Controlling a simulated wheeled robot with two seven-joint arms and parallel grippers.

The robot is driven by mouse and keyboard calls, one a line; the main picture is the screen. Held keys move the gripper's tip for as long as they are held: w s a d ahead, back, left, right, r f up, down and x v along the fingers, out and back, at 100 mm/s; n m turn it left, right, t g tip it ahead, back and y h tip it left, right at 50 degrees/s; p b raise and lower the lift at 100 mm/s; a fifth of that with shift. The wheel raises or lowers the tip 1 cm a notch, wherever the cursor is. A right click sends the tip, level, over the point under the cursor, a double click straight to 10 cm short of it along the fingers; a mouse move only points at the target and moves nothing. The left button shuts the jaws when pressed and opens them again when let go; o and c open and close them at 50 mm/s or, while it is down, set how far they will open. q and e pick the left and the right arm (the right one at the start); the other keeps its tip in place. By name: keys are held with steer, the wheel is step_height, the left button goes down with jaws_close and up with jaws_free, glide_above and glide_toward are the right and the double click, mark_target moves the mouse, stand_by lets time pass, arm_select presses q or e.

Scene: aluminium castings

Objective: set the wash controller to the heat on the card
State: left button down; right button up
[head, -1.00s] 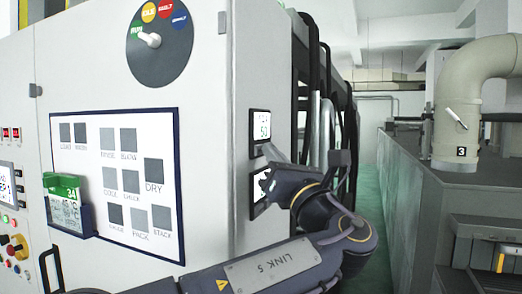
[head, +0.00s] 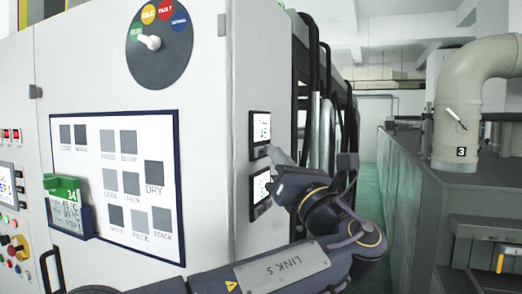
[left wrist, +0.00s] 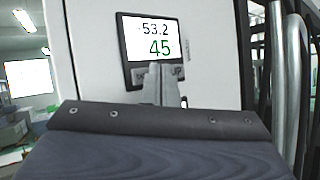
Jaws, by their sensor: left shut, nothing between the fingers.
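The upper controller (head: 260,126) is a dark-framed screen on the cabinet's narrow side. In the left wrist view its screen (left wrist: 150,37) reads -53.2 in black and 45 in green. The label and keys under the digits are mostly hidden by my fingers. My left gripper (head: 275,154) is shut and empty, its tips at the screen's lower edge; they also show in the left wrist view (left wrist: 160,72). Contact cannot be told. A card (head: 66,214) in a green-topped holder hangs at the cabinet's front left; its small print seems to include 45 °C. My right gripper is out of view.
A second screen (head: 261,187) sits below the upper one, partly behind my left gripper. The front has a board of grey squares (head: 115,240) and a coloured dial (head: 158,60). Dark hoses and pipes (head: 322,125) stand right of the cabinet. An aisle runs beyond.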

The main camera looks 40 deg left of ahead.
arm_select(q)
steer(key=d+p, duration=0.1)
steer(key=d, duration=0.1)
steer(key=w+d+p, duration=0.1)
steer(key=d, duration=0.2)
steer(key=shift+w, duration=0.1)
stand_by(0.4)
steer(key=shift+a, duration=0.1)
stand_by(0.7)
